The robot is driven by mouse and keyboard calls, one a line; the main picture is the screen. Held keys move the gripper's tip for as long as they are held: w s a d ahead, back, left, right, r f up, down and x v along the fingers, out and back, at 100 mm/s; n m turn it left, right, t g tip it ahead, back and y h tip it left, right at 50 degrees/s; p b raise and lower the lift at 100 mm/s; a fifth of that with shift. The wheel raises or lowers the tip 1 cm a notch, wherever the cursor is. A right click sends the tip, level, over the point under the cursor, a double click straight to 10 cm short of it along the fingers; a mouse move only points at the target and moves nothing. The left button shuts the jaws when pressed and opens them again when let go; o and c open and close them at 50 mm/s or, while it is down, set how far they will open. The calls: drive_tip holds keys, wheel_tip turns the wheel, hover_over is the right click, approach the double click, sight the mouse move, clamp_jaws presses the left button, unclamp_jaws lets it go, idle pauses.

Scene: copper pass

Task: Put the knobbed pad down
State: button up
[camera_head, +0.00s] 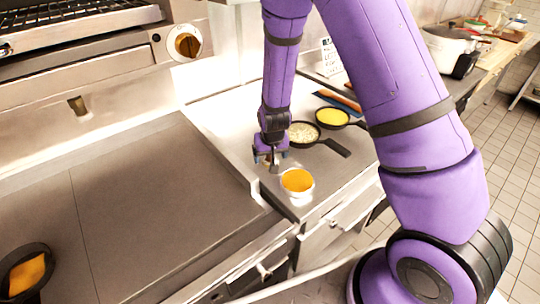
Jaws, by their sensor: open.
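My gripper (271,157) points down over the steel counter (228,122), with its fingers apart. A small brownish-grey thing shows between and just below the fingertips; it may be the knobbed pad, but it is too small and too covered to be sure. I cannot tell whether it touches the counter or the fingers. No other thing in view is clearly the knobbed pad.
A white bowl of orange content (297,182) stands close in front of my gripper. A pan with pale grains (303,133) and a pan with yellow content (332,117) sit to the right. A wide griddle (150,200) lies left. A dark pan (12,262) is at lower left.

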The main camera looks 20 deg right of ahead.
drive_tip(key=s+d+r+y, duration=0.1)
drive_tip(key=s+r, duration=0.4)
drive_tip(key=r, duration=0.5)
drive_tip(key=s+d+r+t, duration=0.1)
drive_tip(key=s+r, duration=0.3)
drive_tip(key=r, duration=0.6)
drive_tip(key=s+d+r+y, duration=0.15)
drive_tip(key=s+r, duration=0.35)
drive_tip(key=r, duration=0.5)
drive_tip(key=s+d+r+h, duration=0.1)
drive_tip(key=s+r, duration=0.3)
drive_tip(key=s, duration=0.4)
drive_tip(key=s+d+r+n+t+h, duration=0.1)
drive_tip(key=s+d+r, duration=0.1)
drive_tip(key=s+r, duration=0.2)
drive_tip(key=s, duration=0.3)
drive_tip(key=shift+s+d+r, duration=0.15)
drive_tip(key=shift+s+d, duration=0.05)
drive_tip(key=shift+s, duration=0.15)
drive_tip(key=shift+o, duration=0.4)
drive_tip(key=shift+w, duration=0.15)
